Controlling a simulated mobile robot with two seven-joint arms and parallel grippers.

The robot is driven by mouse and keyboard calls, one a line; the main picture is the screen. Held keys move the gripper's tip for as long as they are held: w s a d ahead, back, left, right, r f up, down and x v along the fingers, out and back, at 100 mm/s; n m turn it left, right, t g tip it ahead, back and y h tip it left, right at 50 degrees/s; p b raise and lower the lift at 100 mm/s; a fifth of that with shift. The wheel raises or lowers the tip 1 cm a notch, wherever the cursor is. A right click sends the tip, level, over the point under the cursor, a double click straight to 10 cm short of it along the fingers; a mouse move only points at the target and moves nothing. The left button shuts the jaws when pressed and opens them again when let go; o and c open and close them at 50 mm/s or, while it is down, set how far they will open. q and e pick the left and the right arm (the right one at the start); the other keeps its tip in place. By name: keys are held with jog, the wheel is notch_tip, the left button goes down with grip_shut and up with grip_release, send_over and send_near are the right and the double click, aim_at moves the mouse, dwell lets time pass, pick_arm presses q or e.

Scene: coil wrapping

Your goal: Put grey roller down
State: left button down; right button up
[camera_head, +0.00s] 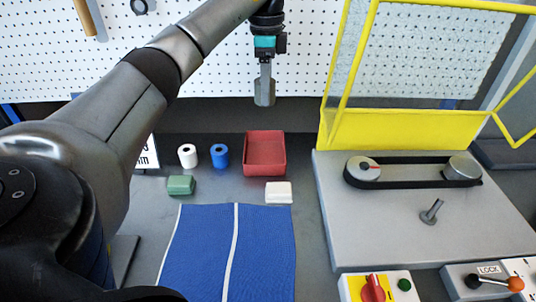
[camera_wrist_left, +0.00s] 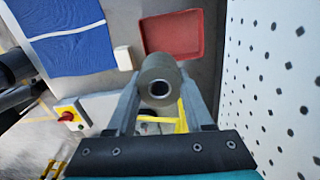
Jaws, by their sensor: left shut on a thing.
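My left gripper (camera_head: 264,88) hangs in front of the white pegboard, above and behind the red tray (camera_head: 265,151). It is shut on the grey roller (camera_wrist_left: 160,82), which sits between its fingers with its round hollow end facing the camera in the left wrist view. The roller is held in the air, clear of the table. The red tray also shows in the left wrist view (camera_wrist_left: 172,45) beyond the roller and looks empty. My right gripper is not in view.
A white roller (camera_head: 187,156) and a blue roller (camera_head: 220,157) stand left of the tray. A green block (camera_head: 181,185), a white block (camera_head: 278,192) and a blue mat (camera_head: 266,250) lie nearer. A belt machine (camera_head: 330,215) with a yellow guard (camera_head: 400,130) stands right.

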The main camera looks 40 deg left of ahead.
pick_arm(q)
jog(key=n+b, duration=0.1)
jog(key=b, duration=0.3)
send_near(266, 154)
jog(key=s+d, duration=0.2)
jog(key=s, duration=0.1)
jog(key=shift+s+d+f, duration=0.15)
jog(key=shift+d+f, duration=0.2)
jog(key=shift+f+b, duration=0.3)
jog(key=shift+f, duration=2.35)
jog(key=shift+f, duration=0.2)
jog(key=c, duration=0.6)
grip_release()
